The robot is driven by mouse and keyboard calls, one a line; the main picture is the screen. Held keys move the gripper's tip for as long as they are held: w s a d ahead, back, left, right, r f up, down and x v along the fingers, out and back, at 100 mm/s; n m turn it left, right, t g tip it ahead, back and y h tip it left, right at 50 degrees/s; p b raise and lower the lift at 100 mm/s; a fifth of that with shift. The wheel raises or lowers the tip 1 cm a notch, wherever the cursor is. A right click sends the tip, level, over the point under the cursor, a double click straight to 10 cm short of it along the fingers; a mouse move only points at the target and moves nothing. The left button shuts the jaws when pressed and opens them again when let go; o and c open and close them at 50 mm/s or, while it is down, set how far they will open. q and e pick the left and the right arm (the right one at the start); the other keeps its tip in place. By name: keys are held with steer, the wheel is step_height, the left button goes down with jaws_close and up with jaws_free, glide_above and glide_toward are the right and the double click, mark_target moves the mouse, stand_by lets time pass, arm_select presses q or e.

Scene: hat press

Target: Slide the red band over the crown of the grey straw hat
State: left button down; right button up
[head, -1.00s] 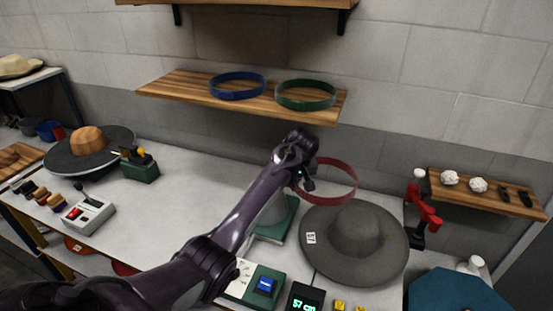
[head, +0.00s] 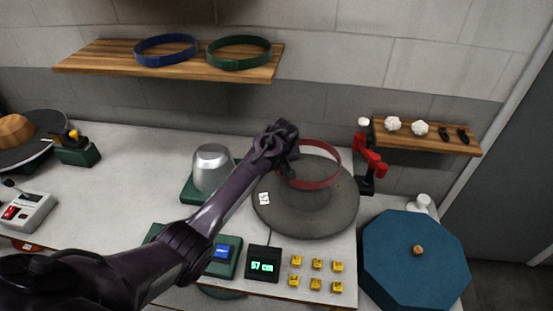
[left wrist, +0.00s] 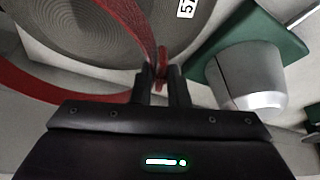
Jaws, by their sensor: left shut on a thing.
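The red band (head: 312,185) is a thin hoop held at its left edge by my left gripper (head: 284,160), which is shut on it. The grey straw hat (head: 305,228) lies brim down on the table, with a white tag on its brim. In the head view the band overlaps the hat's crown and seems to hang above it, roughly level; the exact gap cannot be told. In the left wrist view the fingers (left wrist: 160,85) pinch the band (left wrist: 50,88), and the hat (left wrist: 75,35) shows beyond it. My right gripper is not in view.
A silver block on a green base (head: 212,165) stands left of the hat. A red clamp-like tool (head: 371,160) stands behind right, near a small shelf (head: 430,138). A display (head: 263,265) and yellow blocks (head: 316,265) lie in front. A blue octagonal box (head: 415,255) is at right.

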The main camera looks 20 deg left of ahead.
arm_select(q)
step_height(320, 180, down, 3)
steer(key=shift+f+b, duration=0.15)
steer(key=shift+b, duration=0.95)
step_height(320, 180, down, 6)
steer(key=b, duration=0.5)
steer(key=shift+b, duration=0.3)
steer(key=shift+f+b, duration=0.7)
steer(key=shift+f, duration=0.85)
steer(key=shift+f, duration=0.4)
steer(key=shift+s+f+b, duration=0.35)
steer(key=shift+s+f, duration=0.05)
steer(key=shift+f, duration=0.15)
steer(key=c, duration=1.3)
jaws_free()
steer(key=shift+r, duration=0.15)
